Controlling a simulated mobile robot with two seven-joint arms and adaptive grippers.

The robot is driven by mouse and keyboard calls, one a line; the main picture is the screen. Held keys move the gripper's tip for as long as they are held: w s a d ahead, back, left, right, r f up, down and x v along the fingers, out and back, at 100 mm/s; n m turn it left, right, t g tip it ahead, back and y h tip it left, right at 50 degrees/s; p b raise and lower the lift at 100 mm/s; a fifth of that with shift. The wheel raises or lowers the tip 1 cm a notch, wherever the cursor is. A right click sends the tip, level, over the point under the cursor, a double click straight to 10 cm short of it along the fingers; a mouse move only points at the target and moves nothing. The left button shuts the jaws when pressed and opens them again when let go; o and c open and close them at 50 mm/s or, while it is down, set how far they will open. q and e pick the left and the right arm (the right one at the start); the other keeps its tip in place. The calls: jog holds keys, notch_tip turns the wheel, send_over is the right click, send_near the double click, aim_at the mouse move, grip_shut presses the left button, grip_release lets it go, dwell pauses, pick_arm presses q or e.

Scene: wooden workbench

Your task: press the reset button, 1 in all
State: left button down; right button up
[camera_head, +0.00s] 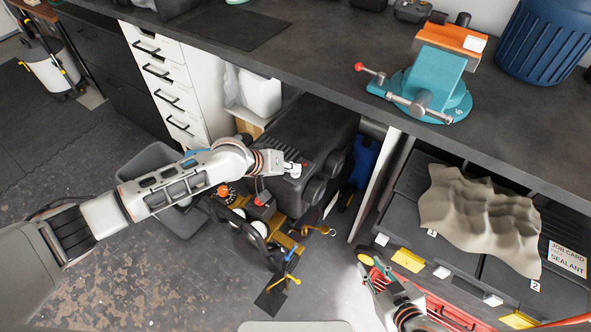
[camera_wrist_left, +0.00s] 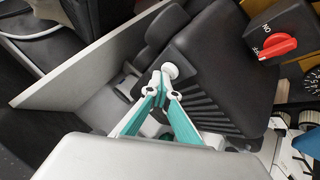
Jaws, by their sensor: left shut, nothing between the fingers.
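A black machine housing (camera_head: 325,125) with ribs stands under the workbench; it also shows in the left wrist view (camera_wrist_left: 205,65). A small round white knob (camera_wrist_left: 170,71) sits on the housing and looks like a button; no label on it is readable. My left gripper (camera_head: 297,169) reaches over the housing. In the left wrist view its teal fingers (camera_wrist_left: 157,84) are shut and empty, with the tips right beside the white knob. I cannot tell whether they touch it. My right gripper (camera_head: 374,272) is low at the right, away from the machine; its finger opening is unclear.
A white cabinet with drawers (camera_head: 165,75) stands left of the machine. The worktop (camera_head: 300,58) overhangs behind. A teal vise (camera_head: 435,80) is on the bench.

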aim_at(294, 174)
pick_arm(q)
jog(key=shift+r, duration=0.1)
jog(key=shift+r+p, duration=0.6)
jog(key=shift+p, duration=0.1)
jog(key=shift+r+p, duration=0.55)
jog(key=shift+p, duration=0.05)
notch_tip(294, 174, up, 2)
jog(key=shift+r+p, duration=0.1)
jog(key=shift+p, duration=1.05)
notch_tip(294, 174, up, 3)
jog(key=p, duration=0.3)
jog(key=shift+p, duration=0.35)
